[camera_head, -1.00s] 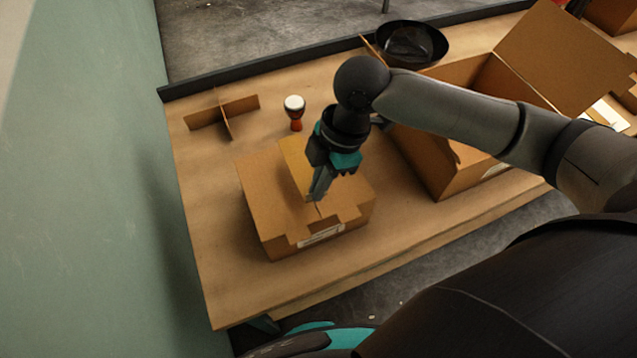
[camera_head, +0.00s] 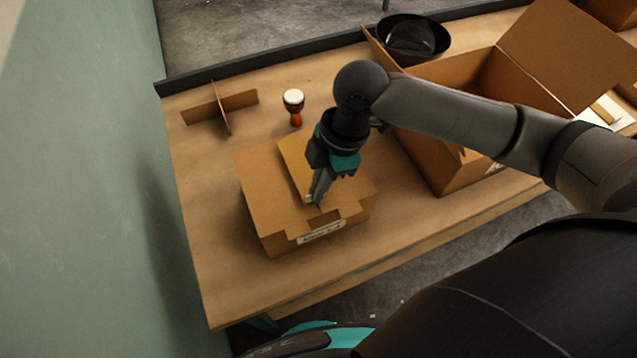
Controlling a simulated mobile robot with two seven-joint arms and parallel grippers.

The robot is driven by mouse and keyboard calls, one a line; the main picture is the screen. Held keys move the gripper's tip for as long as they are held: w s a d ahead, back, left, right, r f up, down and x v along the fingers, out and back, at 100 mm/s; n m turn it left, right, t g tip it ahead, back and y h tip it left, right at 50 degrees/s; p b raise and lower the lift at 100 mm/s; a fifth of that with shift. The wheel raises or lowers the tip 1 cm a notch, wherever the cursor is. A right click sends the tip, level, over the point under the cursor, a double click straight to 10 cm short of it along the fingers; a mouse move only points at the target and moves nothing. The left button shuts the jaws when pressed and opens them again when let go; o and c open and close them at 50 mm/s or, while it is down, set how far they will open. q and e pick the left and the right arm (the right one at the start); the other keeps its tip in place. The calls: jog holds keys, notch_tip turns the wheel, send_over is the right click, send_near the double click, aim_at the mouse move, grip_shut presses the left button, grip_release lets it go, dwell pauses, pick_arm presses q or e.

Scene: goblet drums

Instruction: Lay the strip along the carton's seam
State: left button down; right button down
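The closed carton (camera_head: 262,190) stands on the table at the centre left, with a label on its near side. A yellowish tan strip (camera_head: 296,160) shows on its top, running from the far edge towards my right gripper. My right gripper (camera_head: 314,197) points down at the carton's top, with its fingertips at the strip's near end and close to the near edge. The fingers look close together, but whether they grip the strip is unclear. The gripper and wrist hide part of the strip and of the carton's right side. My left gripper is not in view.
A small goblet drum (camera_head: 294,107) stands behind the carton. A crossed cardboard divider (camera_head: 222,108) stands at the far left. A larger open carton (camera_head: 445,165) is on the right, a black bowl (camera_head: 412,38) behind it. Bare table (camera_head: 205,200) lies left of the closed carton.

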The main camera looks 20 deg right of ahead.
jog(key=shift+f, duration=0.6)
jog(key=c, duration=1)
grip_release()
jog(key=p+v, duration=0.2)
jog(key=v, duration=1.3)
jog(key=shift+r+p, duration=0.2)
jog(key=shift+p, duration=0.1)
jog(key=shift+s, duration=0.15)
